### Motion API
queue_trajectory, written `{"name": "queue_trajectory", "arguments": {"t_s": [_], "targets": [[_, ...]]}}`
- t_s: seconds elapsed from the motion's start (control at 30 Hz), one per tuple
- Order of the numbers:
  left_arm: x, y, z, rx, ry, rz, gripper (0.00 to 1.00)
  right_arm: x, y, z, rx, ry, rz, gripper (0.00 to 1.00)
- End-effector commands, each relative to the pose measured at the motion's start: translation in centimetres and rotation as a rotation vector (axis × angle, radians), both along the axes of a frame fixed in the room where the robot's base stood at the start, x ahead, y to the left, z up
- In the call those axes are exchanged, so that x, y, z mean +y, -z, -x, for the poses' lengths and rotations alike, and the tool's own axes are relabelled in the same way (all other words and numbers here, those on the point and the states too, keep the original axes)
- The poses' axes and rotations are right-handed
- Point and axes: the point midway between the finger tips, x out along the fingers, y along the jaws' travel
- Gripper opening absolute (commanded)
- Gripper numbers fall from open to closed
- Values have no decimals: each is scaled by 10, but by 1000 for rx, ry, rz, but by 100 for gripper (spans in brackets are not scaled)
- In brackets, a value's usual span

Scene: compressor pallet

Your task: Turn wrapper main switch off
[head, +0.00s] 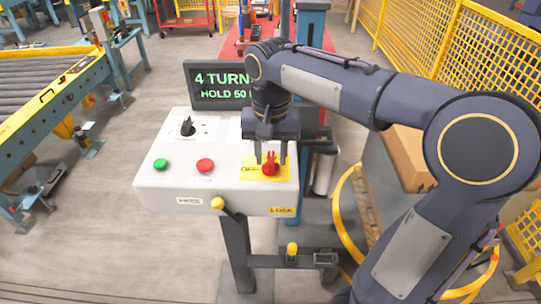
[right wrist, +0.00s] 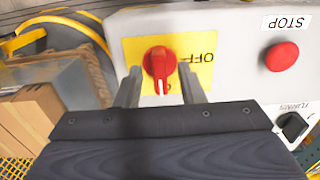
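The wrapper main switch (head: 269,167) is a red rotary knob on a yellow plate, at the right of the grey control panel (head: 180,188). In the right wrist view the red knob (right wrist: 160,66) sits on the yellow plate (right wrist: 197,50), with the word OFF readable beside it. My right gripper (head: 270,158) is above the switch, fingers pointing down at it. In the right wrist view its two fingers (right wrist: 160,88) are apart, one on each side of the knob's lower end, with gaps to the knob. My left gripper is not in view.
The panel also carries a green button (head: 160,165), a red stop button (head: 205,166) and a black selector knob (head: 187,126). A dark display (head: 215,88) stands behind it. A roller conveyor (head: 50,85) is at left; yellow fencing (head: 480,50) and a carton (head: 405,155) are at right.

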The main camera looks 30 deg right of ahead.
Motion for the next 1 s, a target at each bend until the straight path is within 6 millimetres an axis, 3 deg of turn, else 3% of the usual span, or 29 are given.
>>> {"name": "queue_trajectory", "arguments": {"t_s": [0.3,0.6,1.0], "targets": [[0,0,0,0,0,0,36,0,5,0,1,0,-1,35],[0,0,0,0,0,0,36,0,4,0,0,0,0,0],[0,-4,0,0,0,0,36,-1,3,0,1,-54,-1,0]]}}
